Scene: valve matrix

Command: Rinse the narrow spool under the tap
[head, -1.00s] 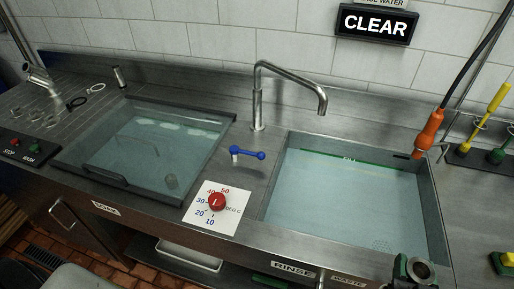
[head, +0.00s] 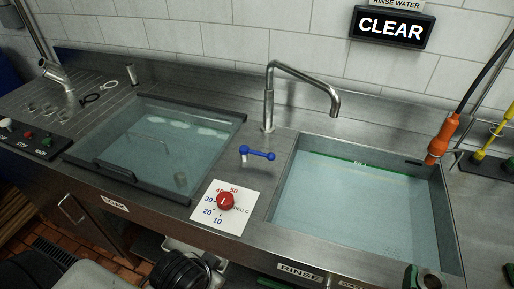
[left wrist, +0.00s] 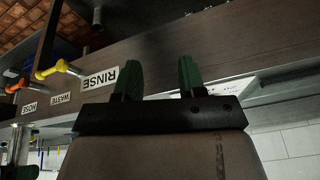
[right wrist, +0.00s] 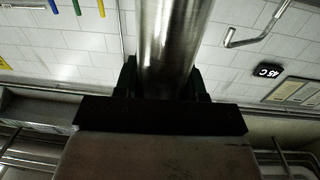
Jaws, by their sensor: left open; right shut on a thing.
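My right gripper (right wrist: 161,82) is shut on a shiny metal cylinder (right wrist: 170,40), apparently the narrow spool. In the head view only green gripper parts and a bit of metal show at the bottom right edge, in front of the rinse basin. The tap (head: 300,72) is a bent steel spout at the back left of the water-filled rinse basin (head: 447,215). No stream shows from it. A blue lever (head: 257,153) sits on the deck left of the basin. My left gripper (left wrist: 160,80) is open and empty, close to the counter front with the RINSE label (left wrist: 100,79).
A lidded, water-filled basin (head: 118,182) is at left. A red dial (head: 226,201) is between the basins. An orange hose nozzle (head: 442,140) hangs at the rinse basin's right back corner. A lit CLEAR sign (head: 390,28) is on the wall. A yellow handle (left wrist: 55,69) sticks out from the counter front.

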